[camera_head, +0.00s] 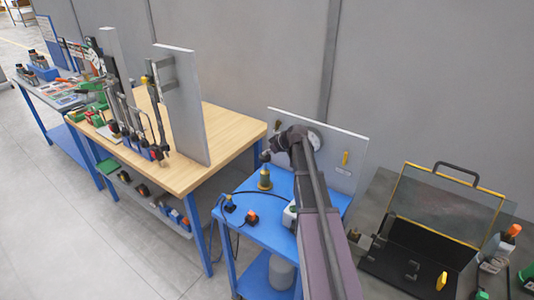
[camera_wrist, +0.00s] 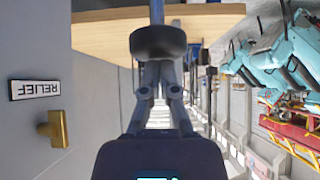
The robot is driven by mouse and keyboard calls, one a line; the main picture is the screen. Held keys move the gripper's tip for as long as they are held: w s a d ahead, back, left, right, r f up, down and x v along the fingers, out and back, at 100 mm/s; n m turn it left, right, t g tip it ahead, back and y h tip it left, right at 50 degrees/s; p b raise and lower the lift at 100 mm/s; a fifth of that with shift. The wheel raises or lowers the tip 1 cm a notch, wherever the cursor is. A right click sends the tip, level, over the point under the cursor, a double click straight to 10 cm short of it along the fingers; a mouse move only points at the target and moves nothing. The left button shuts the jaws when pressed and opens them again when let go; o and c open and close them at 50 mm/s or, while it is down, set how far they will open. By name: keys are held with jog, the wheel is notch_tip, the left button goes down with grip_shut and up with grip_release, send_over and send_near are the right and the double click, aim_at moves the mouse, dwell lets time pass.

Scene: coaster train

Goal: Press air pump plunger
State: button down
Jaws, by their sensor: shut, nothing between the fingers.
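The air pump plunger shows in the wrist view as a black round knob (camera_wrist: 158,42) on a thin rod; that view appears upside down. In the head view a small brass-coloured pump body (camera_head: 265,179) stands upright on the blue cart, with the dark knob (camera_head: 265,156) above it. My gripper (camera_wrist: 161,68) is shut and empty, its fingertips right at the knob. I cannot tell whether they touch it. In the head view my gripper is mostly hidden by my dark wrist, over the back of the cart.
A grey panel (camera_head: 346,148) with a gauge and a yellow handle stands behind the blue cart (camera_head: 262,237). The wrist view shows a RELIEF label (camera_wrist: 35,88) and brass handle (camera_wrist: 54,128) close by. A wooden-topped bench (camera_head: 222,136) is left; an open black case (camera_head: 404,262) is right.

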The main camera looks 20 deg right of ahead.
jog(key=shift+s+f+b, duration=0.1)
jog(key=shift+f+b, duration=2.4)
jog(key=shift+f, duration=0.2)
jog(key=shift+r, duration=0.25)
notch_tip(320, 180, up, 4)
jog(key=p, duration=0.4)
jog(key=shift+r+p, duration=0.2)
jog(key=shift+p, duration=0.2)
jog(key=p+v, duration=0.6)
jog(key=v, duration=0.3)
jog(key=shift+s+d, duration=0.2)
jog(key=shift+s, duration=0.1)
jog(key=shift+r+p, duration=0.1)
jog(key=shift+p, duration=0.2)
notch_tip(320, 180, up, 5)
jog(key=p, duration=0.5)
jog(key=shift+r, duration=0.2)
jog(key=shift+f, duration=0.1)
